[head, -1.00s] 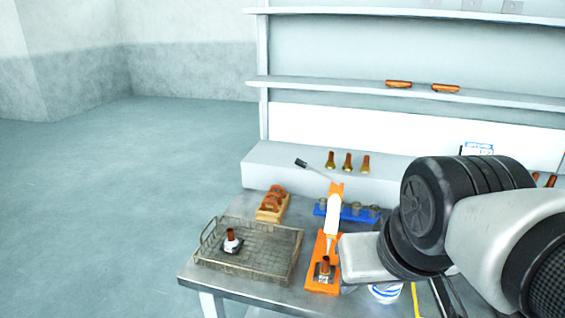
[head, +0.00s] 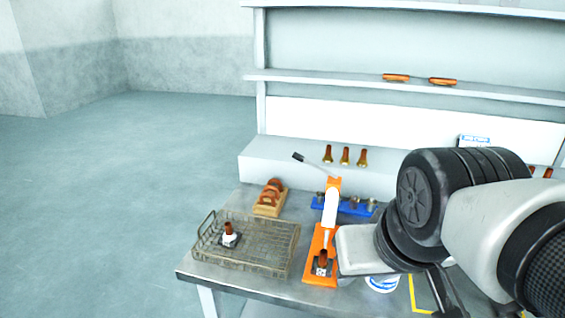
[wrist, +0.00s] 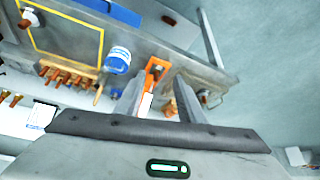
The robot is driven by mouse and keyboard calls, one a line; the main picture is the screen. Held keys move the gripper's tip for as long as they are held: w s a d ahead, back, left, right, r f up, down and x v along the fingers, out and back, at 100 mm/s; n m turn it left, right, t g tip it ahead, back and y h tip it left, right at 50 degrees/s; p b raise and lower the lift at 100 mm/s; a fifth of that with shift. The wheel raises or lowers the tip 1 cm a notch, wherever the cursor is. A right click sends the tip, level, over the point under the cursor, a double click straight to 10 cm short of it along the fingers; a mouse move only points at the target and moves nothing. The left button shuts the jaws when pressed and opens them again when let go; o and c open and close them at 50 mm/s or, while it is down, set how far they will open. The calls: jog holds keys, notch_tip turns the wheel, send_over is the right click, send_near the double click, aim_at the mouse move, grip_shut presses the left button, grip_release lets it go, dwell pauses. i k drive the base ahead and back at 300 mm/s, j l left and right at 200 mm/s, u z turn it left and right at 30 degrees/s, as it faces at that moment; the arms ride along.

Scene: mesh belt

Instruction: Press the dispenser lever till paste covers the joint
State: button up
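The dispenser (head: 331,205) is an orange stand with a white upright barrel, on the table left of my arm in the head view. Its thin lever (head: 312,163) slants up to the left and ends in a black grip. A copper joint (head: 322,259) stands in a dark holder on the orange base, under the nozzle; paste on it is too small to tell. The dispenser also shows in the wrist view (wrist: 155,72), beyond the fingers. My gripper (wrist: 160,86) has its two fingers apart, with nothing held between them.
A wire basket (head: 280,268) holding a white-based copper piece stands left of the dispenser. A wooden block with copper parts (head: 269,208) and a blue rack (head: 357,209) are behind. A blue-white tub (head: 383,284) is right. Open floor lies left of the table.

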aim_at(301, 158)
jog(key=i+j, duration=0.15)
jog(key=j, duration=0.25)
jog(key=i+j+z, duration=0.15)
jog(key=j, duration=0.25)
jog(key=i+j, duration=0.2)
jog(key=j, duration=0.2)
jog(key=z, duration=0.05)
